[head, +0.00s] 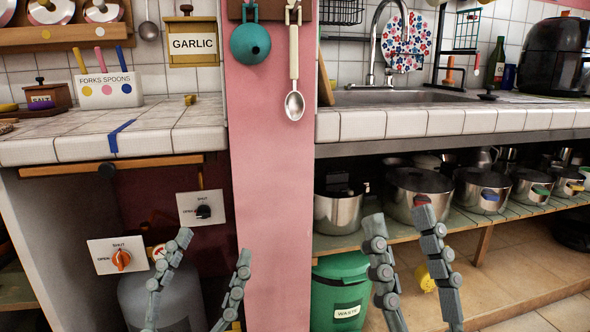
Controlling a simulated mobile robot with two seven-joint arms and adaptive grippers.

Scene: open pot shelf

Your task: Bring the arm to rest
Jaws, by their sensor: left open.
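My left gripper (214,247) is low in the head view, in front of the grey gas cylinder (168,302) under the left counter. Its two fingers are spread apart with nothing between them. My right gripper (398,216) is right of the pink pillar, in front of the open pot shelf (478,226). Its fingers are also apart and hold nothing visible. One fingertip overlaps a large steel pot (402,190) in the picture; I cannot tell whether they touch.
Several steel pots stand on the shelf, including one at its left end (338,212). A green waste bin (341,285) stands below. The pink pillar (272,190) separates the two counters. Shut-off panels (117,255) are behind my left gripper.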

